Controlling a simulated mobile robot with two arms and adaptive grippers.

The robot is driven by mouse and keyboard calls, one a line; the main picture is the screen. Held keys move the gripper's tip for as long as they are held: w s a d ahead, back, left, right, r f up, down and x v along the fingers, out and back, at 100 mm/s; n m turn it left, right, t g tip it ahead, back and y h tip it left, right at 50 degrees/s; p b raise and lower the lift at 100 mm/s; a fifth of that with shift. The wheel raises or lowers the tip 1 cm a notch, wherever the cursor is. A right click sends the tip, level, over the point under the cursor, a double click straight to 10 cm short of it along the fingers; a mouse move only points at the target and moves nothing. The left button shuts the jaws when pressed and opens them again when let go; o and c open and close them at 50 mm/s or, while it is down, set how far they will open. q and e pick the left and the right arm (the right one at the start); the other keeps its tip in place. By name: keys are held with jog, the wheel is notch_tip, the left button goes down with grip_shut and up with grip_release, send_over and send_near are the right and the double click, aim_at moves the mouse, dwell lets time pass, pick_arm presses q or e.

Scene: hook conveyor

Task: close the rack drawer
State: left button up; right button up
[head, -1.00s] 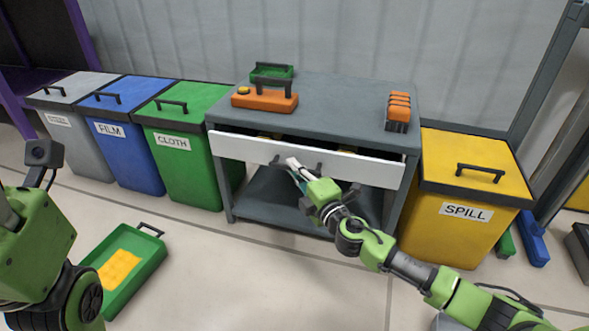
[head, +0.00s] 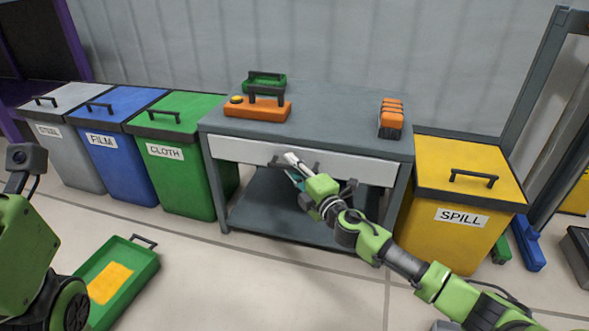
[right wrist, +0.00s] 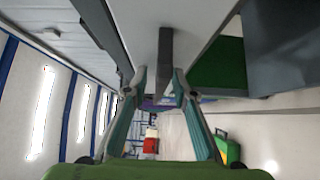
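The rack drawer (head: 240,151) is a wide white panel under the grey worktop. It sits flush in the rack frame in the head view, with no gap showing above it. Its dark handle (head: 313,166) is near the middle, and shows in the right wrist view as a dark bar (right wrist: 165,50). My right gripper (head: 291,165) is at the handle. In the right wrist view its fingertips (right wrist: 158,82) stand on either side of the bar with some gap, partly open. My left arm is at the left edge; its fingers are out of view.
An orange case (head: 258,108), a green tray (head: 268,80) and an orange item (head: 391,118) stand on the worktop. Bins flank the rack: green CLOTH (head: 180,184) at left, yellow SPILL (head: 440,240) at right. A green tray (head: 130,272) lies on the floor at front left.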

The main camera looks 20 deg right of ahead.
jog(key=s+d, duration=0.2)
jog(key=s, duration=0.9)
jog(key=shift+s+d, duration=0.15)
jog(key=shift+s, duration=0.25)
